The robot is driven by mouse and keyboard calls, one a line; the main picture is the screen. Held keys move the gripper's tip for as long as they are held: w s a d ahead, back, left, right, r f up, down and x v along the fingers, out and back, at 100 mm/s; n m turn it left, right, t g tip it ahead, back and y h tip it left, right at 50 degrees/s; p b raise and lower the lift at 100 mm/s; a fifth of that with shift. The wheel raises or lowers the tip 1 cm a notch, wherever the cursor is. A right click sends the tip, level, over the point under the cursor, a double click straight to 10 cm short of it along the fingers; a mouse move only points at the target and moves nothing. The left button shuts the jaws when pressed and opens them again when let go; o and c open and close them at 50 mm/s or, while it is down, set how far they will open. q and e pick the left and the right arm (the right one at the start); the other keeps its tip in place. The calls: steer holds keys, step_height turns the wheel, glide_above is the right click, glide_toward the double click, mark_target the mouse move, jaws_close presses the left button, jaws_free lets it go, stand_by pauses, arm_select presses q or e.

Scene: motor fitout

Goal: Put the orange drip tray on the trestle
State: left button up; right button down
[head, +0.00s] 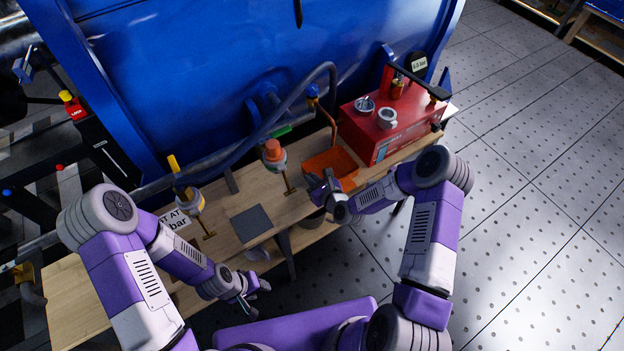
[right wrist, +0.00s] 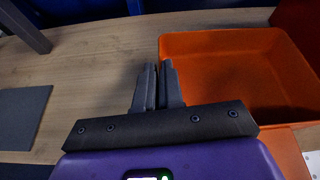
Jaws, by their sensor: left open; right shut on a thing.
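The orange drip tray (head: 338,160) is a shallow open box at the right part of the wooden trestle top (head: 62,292), beside the red machine. In the right wrist view the tray (right wrist: 225,75) fills the right side and looks empty. My right gripper (head: 322,184) is shut on the tray's left wall; its fingers (right wrist: 158,75) stand close together at that rim. I cannot tell whether the tray's underside touches the wood (right wrist: 95,60). My left gripper (head: 254,292) is open and empty, low in front of the trestle's near edge.
A red machine (head: 400,125) stands right of the tray. An orange-capped bottle-like fitting (head: 274,153), a yellow-topped fitting (head: 188,198) and a dark grey square plate (head: 252,223) are to the left. A large blue housing (head: 220,70) and a grey hose close off the back.

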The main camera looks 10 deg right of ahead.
steer(key=shift+f, duration=0.1)
steer(key=c, duration=1.7)
jaws_free()
steer(key=shift+f, duration=0.1)
steer(key=o, duration=0.4)
steer(key=shift+o, duration=0.2)
